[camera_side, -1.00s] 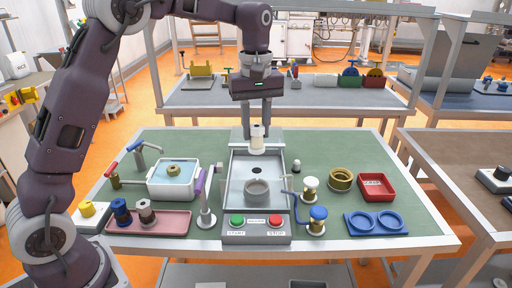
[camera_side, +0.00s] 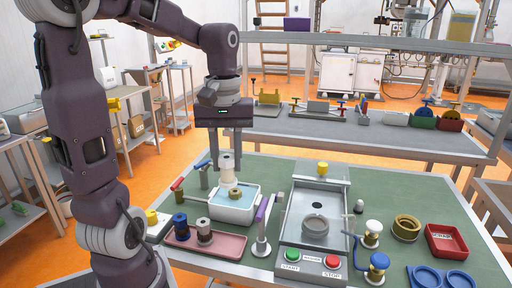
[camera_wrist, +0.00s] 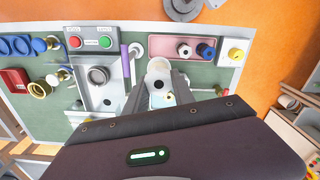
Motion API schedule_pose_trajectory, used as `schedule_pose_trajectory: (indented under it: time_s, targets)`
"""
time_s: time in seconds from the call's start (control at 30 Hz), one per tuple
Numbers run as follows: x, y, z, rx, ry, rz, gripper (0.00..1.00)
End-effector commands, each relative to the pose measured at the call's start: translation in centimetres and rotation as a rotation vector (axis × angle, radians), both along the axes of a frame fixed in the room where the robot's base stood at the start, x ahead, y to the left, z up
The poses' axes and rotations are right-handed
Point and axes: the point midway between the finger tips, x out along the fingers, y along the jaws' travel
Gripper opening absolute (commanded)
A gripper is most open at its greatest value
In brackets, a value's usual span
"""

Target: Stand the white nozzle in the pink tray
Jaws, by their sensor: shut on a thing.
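My gripper (camera_side: 226,156) is shut on the white nozzle (camera_side: 227,170) and holds it upright in the air. In the side view the nozzle appears over the white basin, in front of or above a brass ring; the exact gap is unclear. In the wrist view the nozzle (camera_wrist: 158,70) sits between the fingers. The pink tray (camera_side: 230,247) lies at the front left of the green table and also shows in the wrist view (camera_wrist: 160,42). A blue nozzle (camera_side: 181,227) and a grey-brown nozzle (camera_side: 204,232) stand in its left and middle part. Its right part is bare.
The white basin (camera_side: 233,214) of blue liquid, with the brass ring (camera_side: 235,192), stands behind the tray. The grey machine (camera_side: 309,240) with buttons is further right. A yellow-topped white block (camera_side: 153,222) is left of the tray.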

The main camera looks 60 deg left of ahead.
Motion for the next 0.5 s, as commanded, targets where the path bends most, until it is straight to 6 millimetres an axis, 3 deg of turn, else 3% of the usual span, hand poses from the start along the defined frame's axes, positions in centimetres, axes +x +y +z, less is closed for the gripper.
schedule_pose_trajectory:
  time_s: [0.07,0.33,0.5]
  targets:
    - [-1.1,-0.1,-1.0,-0.002,0.004,0.004,0.0]
    - [-1.0,-0.1,-8.0,-0.007,0.008,-0.002,0.0]
    - [-0.9,-0.1,-11.3,-0.005,0.004,-0.001,0.0]
